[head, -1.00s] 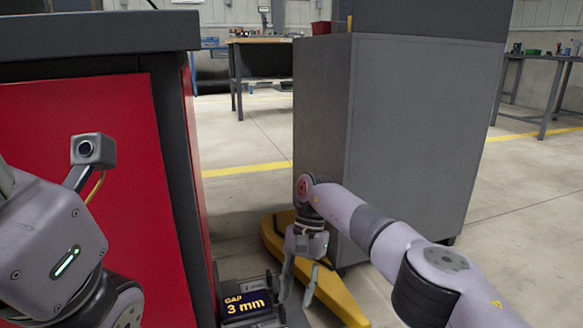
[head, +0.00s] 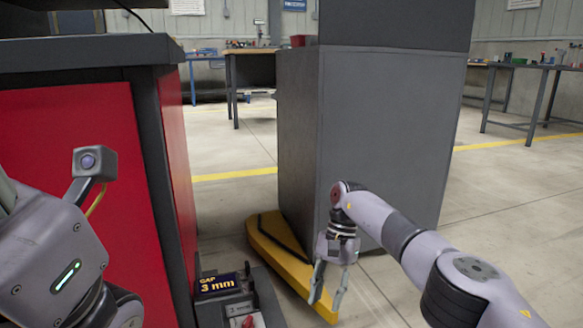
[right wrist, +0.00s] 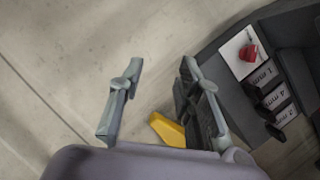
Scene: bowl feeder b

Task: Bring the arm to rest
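My right arm reaches in from the right in the head view. Its gripper (head: 325,303) points down, with its two fingers apart and nothing between them. It hangs right of the gap display and in front of the yellow base. In the right wrist view the two fingers (right wrist: 161,65) are also spread and empty, over bare floor. My left arm shows at the left edge of the head view, but its fingers are out of the picture.
A dark panel with a "GAP 3 mm" display (head: 217,284) stands low beside the red cabinet (head: 75,150). The wrist view shows a red knob (right wrist: 248,53) and millimetre labels. A grey cabinet (head: 385,140) stands behind the yellow base (head: 280,262). Floor at right is clear.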

